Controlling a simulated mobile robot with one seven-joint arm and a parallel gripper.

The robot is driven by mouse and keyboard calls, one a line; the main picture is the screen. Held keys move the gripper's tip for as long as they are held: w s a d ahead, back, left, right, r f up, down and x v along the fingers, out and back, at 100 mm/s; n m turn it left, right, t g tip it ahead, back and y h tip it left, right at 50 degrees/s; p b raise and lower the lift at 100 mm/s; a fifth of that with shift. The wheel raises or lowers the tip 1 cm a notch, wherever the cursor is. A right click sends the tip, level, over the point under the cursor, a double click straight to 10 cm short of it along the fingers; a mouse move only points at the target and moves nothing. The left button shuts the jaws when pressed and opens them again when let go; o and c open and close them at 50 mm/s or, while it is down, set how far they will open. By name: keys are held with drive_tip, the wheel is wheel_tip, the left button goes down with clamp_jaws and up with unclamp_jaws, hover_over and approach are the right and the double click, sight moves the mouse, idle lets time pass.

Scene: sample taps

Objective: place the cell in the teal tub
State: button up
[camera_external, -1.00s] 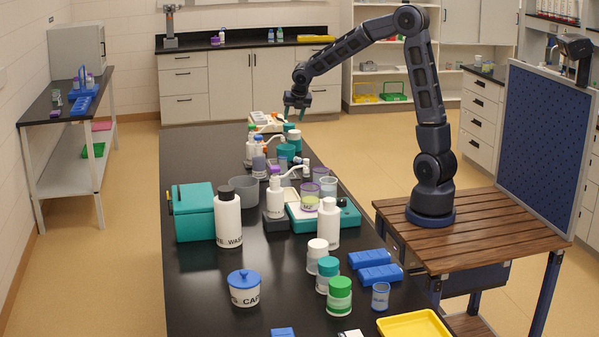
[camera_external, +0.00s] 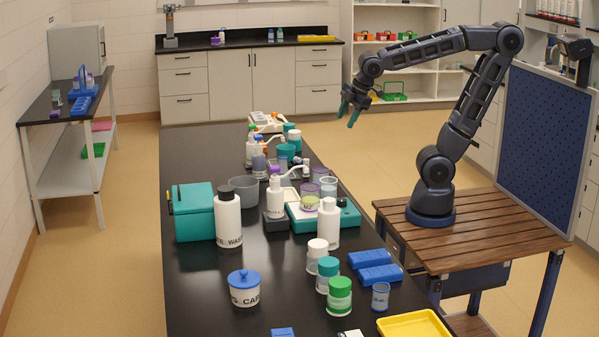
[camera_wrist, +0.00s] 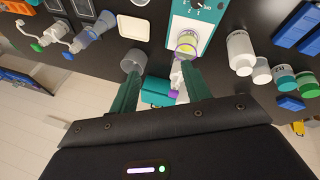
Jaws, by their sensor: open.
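My gripper (camera_external: 351,111) has two teal fingers, spread apart with nothing between them. It hangs in the air, right of the bench's far half in the outside view. Its fingers also show in the wrist view (camera_wrist: 160,72). A small round teal vessel (camera_external: 286,151) stands among bottles in the far half of the bench; it may be the teal tub. A larger teal box (camera_external: 192,214) stands at the bench's left edge and shows between the fingers in the wrist view (camera_wrist: 157,90). I cannot make out which thing is the cell.
The black bench (camera_external: 205,290) is crowded along its right side. A white waste bottle (camera_external: 228,220), a grey cup (camera_external: 243,190), a teal-based instrument (camera_external: 345,214), blue racks (camera_external: 380,274) and a yellow tray (camera_external: 413,325) stand on it. The bench's far left is clear.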

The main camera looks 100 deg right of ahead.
drive_tip(key=s+a+f+m+y, duration=0.1)
drive_tip(key=s+a+m, duration=0.3)
drive_tip(key=s+a, duration=0.4)
drive_tip(key=shift+s+f+t+y, duration=0.3)
drive_tip(key=shift+s+y, duration=0.15)
drive_tip(key=shift+y, duration=0.25)
drive_tip(key=shift+o, duration=0.4)
drive_tip(key=shift+d, duration=0.1)
idle(0.8)
drive_tip(key=shift+w, duration=0.1)
